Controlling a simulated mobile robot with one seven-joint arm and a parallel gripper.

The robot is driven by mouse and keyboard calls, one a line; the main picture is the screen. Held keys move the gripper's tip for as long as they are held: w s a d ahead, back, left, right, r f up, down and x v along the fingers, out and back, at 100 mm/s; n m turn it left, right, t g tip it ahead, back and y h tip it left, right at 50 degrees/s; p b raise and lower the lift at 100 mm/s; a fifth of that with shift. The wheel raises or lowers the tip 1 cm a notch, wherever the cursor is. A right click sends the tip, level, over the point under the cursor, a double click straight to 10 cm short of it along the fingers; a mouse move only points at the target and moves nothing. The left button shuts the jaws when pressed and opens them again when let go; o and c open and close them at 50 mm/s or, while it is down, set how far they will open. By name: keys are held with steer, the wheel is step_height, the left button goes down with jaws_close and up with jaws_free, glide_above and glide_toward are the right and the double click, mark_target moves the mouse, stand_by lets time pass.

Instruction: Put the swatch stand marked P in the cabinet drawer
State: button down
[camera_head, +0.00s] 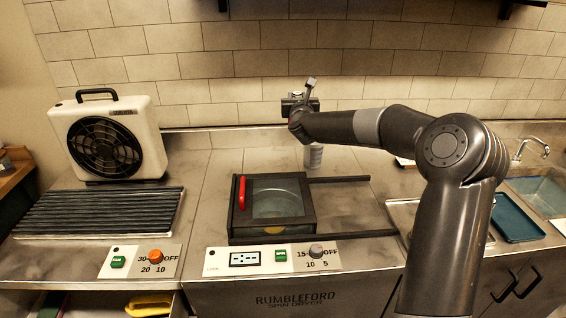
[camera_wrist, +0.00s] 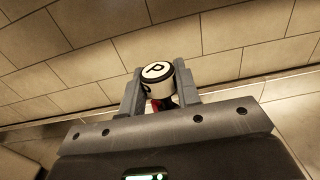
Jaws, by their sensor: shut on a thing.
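The swatch stand marked P (camera_wrist: 157,72) shows in the wrist view as a white round cap with a black P and a dark band. Something red and dark shows below the cap. My gripper (camera_wrist: 158,82) is shut on it, one grey finger on each side. In the head view my gripper (camera_head: 300,102) is raised in front of the tiled wall, above the back of the counter. The stand is too small to make out clearly there. I cannot make out a cabinet drawer for certain; an open compartment with a yellow thing (camera_head: 149,305) shows at the lower left.
A glass-lidded box with a red handle (camera_head: 242,193) stands mid-counter, rails to its right. A pale cylinder (camera_head: 313,157) is behind it. A fan (camera_head: 106,142) and a ridged black panel (camera_head: 98,211) are left. A blue tray (camera_head: 515,220) and sink are right.

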steer(key=shift+w+a+r, duration=0.55)
steer(key=shift+w+r, duration=0.2)
steer(key=shift+r, duration=0.05)
steer(key=shift+w, duration=0.15)
step_height(320, 180, down, 18)
steer(key=shift+r, duration=0.15)
steer(key=c, duration=1.3)
jaws_free()
steer(key=shift+c, duration=0.2)
